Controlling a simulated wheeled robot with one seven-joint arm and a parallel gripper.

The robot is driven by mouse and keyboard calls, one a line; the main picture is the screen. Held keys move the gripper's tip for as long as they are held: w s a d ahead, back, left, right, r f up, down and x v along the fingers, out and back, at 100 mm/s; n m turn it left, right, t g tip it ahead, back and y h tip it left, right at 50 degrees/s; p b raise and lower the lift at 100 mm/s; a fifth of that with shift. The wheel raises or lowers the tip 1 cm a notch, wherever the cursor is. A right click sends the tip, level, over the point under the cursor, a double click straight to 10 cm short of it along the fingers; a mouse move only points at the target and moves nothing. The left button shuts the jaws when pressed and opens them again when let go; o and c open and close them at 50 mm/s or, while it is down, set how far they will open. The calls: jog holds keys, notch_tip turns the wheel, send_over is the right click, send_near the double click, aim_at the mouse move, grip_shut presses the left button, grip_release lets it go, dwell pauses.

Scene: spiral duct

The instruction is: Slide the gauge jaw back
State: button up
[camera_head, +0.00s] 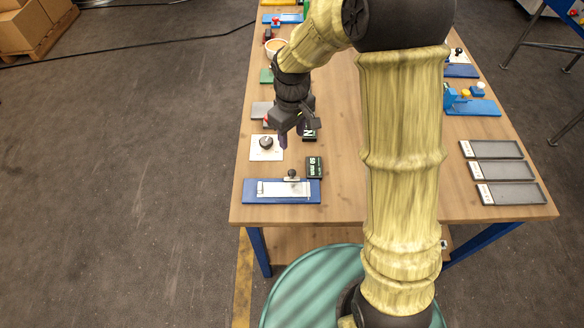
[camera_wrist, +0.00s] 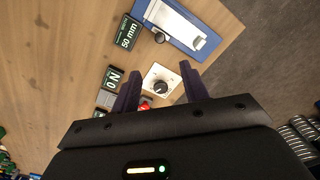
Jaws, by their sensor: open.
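The gauge (camera_head: 265,189) is a blue base with a pale slide, lying at the near left corner of the table. Its jaw (camera_head: 292,176) with a dark knob sits right of the middle of the slide. My gripper (camera_head: 291,143) is open and empty, above the table behind the gauge. Its two fingers also show in the wrist view (camera_wrist: 160,88), apart from the gauge.
A white plate with a dark dial knob (camera_head: 266,143) lies behind the gauge, near my gripper. Several grey trays (camera_head: 511,194) lie at the right edge. The wood between is clear.

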aim_at(292, 172)
notch_tip(292, 172, down, 16)
jog(key=shift+p, duration=1.25)
